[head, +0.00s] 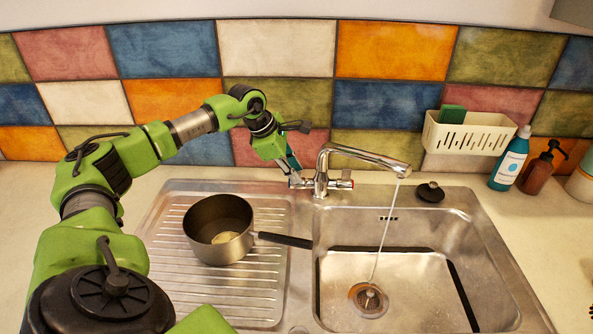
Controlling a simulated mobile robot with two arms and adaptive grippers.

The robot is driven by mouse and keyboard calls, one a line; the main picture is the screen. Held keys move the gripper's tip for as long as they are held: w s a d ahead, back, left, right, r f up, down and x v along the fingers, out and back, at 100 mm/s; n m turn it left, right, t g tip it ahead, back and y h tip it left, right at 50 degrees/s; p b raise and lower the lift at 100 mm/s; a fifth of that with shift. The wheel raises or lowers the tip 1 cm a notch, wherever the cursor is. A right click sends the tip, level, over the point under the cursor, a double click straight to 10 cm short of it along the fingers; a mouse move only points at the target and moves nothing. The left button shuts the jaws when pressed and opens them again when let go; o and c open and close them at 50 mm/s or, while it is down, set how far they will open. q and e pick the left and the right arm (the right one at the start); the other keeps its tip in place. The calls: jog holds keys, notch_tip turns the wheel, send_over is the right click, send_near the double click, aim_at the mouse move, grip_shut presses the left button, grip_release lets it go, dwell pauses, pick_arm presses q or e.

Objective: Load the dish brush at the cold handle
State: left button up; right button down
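The chrome tap (322,172) stands behind the sinks, and a thin stream of water runs from its spout into the right basin. Its right handle (345,180) has a red mark. My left gripper (289,167) is down at the tap's left handle (298,182), touching or very close to it. A slim teal piece (293,159) shows at the gripper; I cannot tell what it is or whether the fingers are closed on it. I cannot clearly make out a dish brush. My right gripper is out of view.
A saucepan (220,248) stands on the drainboard (170,262), its handle pointing right to the basin (420,285). A black plug (430,192) lies behind the basin. A cream rack with a green sponge (453,118), a blue bottle (509,160) and a brown pump bottle (538,172) are at right.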

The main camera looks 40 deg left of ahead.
pick_arm(q)
jog(key=shift+w+d+f, duration=0.1)
jog(key=shift+w+f, duration=0.2)
jog(key=shift+f, duration=0.35)
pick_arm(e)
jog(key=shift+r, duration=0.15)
pick_arm(q)
grip_shut()
jog(key=shift+w+r+g+h+p, duration=0.2)
jog(key=shift+r+g+h+p, duration=0.15)
jog(key=shift+p, duration=0.7)
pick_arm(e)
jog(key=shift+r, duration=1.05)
pick_arm(q)
jog(key=shift+w+a+n+g+h+p, duration=0.35)
jog(key=shift+g+h+p, duration=0.1)
jog(key=shift+p, duration=0.25)
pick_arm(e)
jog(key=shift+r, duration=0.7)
pick_arm(q)
jog(key=shift+a+f+g+h, duration=0.1)
jog(key=shift+f+g+h, duration=0.05)
jog(key=shift+g+h, duration=0.15)
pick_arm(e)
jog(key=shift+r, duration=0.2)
pick_arm(q)
grip_release()
